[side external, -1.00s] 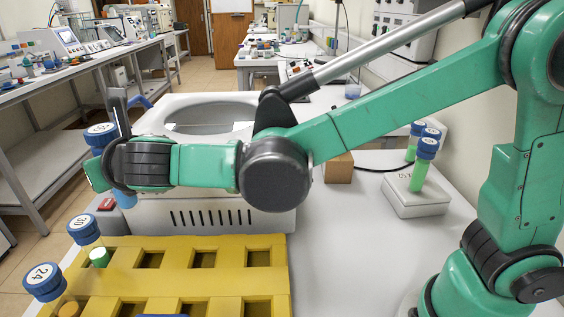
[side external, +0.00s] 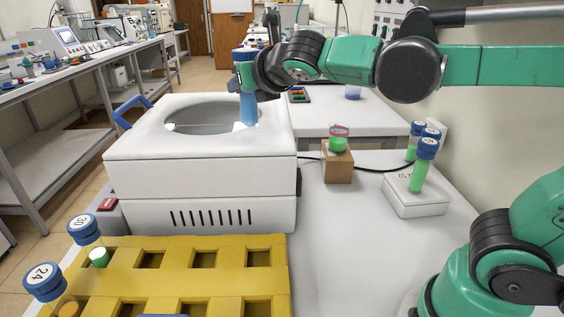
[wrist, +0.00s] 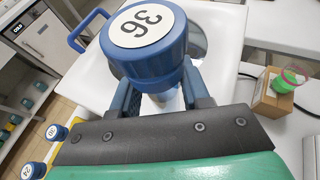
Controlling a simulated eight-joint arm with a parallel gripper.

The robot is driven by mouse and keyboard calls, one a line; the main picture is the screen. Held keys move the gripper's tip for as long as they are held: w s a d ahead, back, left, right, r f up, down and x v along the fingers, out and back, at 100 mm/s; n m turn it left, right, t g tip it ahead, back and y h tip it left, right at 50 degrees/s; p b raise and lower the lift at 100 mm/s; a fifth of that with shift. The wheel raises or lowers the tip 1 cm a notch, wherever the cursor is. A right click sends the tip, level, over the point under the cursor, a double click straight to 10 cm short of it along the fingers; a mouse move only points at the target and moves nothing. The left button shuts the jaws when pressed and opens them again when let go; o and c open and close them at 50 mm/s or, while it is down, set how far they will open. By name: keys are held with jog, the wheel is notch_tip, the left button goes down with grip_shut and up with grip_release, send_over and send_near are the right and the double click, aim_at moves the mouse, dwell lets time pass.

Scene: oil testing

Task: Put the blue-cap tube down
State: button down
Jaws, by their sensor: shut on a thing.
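The blue-cap tube (side external: 248,105) hangs upright in my gripper (side external: 245,74). Its lower end shows over the right side of the white centrifuge (side external: 200,178), whose round top opening faces up; whether it touches the centrifuge I cannot tell. In the wrist view the tube's blue cap (wrist: 155,65) bears the number 36, and my gripper (wrist: 160,98) is shut on the tube just below the cap. The cap and jaws hide most of the tube in the wrist view.
A yellow rack (side external: 220,255) at the front left holds blue-capped tubes 30 (side external: 83,228) and 24 (side external: 44,282). A brown block (side external: 338,168) with a green cup stands right of the centrifuge. A white stand (side external: 415,196) holds several blue-capped tubes. Bare tabletop lies between rack and stand.

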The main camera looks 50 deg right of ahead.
jog(key=d+m+h, duration=0.1)
jog(key=d, duration=0.1)
jog(key=d+m+g+h, duration=0.1)
jog(key=d+h, duration=0.1)
jog(key=d, duration=0.1)
jog(key=d+m+g+h, duration=0.1)
jog(key=d+m, duration=0.1)
jog(key=d, duration=0.1)
jog(key=shift+s+d+h, duration=0.25)
jog(key=shift+h, duration=0.05)
jog(key=s+d+m+g+h, duration=0.35)
jog(key=d+m+g, duration=0.2)
jog(key=d, duration=0.35)
notch_tip(320, 180, up, 2)
jog(key=m+g+y, duration=0.3)
jog(key=m+g, duration=1.1)
jog(key=g, duration=0.1)
send_over(401, 177)
jog(key=shift+h, duration=0.25)
notch_tip(401, 177, down, 19)
jog(key=shift+a+f, duration=0.1)
jog(key=shift+a, duration=0.05)
jog(key=shift+c, duration=2.1)
grip_release()
jog(key=shift+f, duration=0.1)
